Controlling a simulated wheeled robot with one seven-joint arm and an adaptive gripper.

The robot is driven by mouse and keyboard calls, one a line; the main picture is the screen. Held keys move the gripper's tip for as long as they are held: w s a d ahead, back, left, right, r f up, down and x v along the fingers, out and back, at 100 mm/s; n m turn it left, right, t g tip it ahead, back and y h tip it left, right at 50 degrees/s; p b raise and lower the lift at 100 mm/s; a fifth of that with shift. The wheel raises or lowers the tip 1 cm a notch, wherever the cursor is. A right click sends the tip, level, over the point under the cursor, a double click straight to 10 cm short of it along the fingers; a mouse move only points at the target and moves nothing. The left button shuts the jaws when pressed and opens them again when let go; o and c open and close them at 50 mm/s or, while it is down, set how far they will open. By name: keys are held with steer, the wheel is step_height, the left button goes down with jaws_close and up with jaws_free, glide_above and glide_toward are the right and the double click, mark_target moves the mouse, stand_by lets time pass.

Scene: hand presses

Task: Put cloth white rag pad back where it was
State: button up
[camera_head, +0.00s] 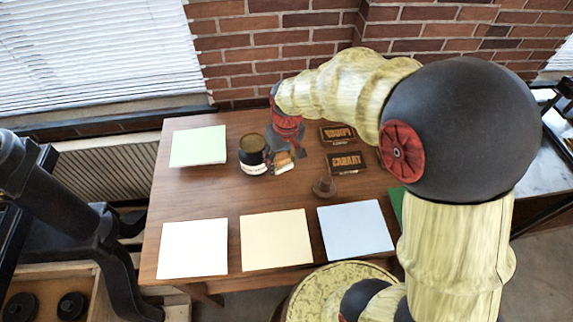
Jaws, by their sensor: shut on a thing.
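My gripper (288,153) points down over the back middle of the table and is shut on a small tan and white thing, seemingly the white rag pad (285,166). The fingers hide part of it, and I cannot tell whether it touches the table. Just left of it stands a dark round tin (252,155) with a pale label. The gripper is close to the tin's right side; I cannot tell whether they touch.
A pale green sheet (198,146) lies at the back left. White (193,248), cream (275,239) and blue (355,228) sheets lie along the front. Two dark lettered blocks (346,162) and a small brown object (324,187) are to the right. Bare wood (215,195) shows mid-table.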

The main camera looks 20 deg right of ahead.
steer(key=w+d+f, duration=0.1)
steer(key=f, duration=0.1)
steer(key=w+d+f+b, duration=0.1)
steer(key=w+f, duration=0.1)
steer(key=w+d+f, duration=0.1)
steer(key=f, duration=0.1)
steer(key=shift+w+f+b, duration=0.15)
steer(key=shift+w+b, duration=0.25)
steer(key=shift+w+d+f+b, duration=0.15)
steer(key=shift+f+b, duration=0.2)
steer(key=shift+f, duration=1.2)
steer(key=shift+f, duration=0.1)
steer(key=o, duration=1.2)
steer(key=s+r+t+p, duration=0.1)
steer(key=s+r, duration=0.4)
steer(key=r, duration=0.7)
steer(key=s+r+t+p, duration=0.15)
steer(key=s+r, duration=0.35)
steer(key=r, duration=0.7)
steer(key=s+r+m+t, duration=0.1)
steer(key=s+r, duration=0.4)
steer(key=s, duration=0.9)
steer(key=shift+s+r+m+t, duration=0.2)
steer(key=shift+m+t, duration=0.15)
steer(key=shift+m, duration=0.25)
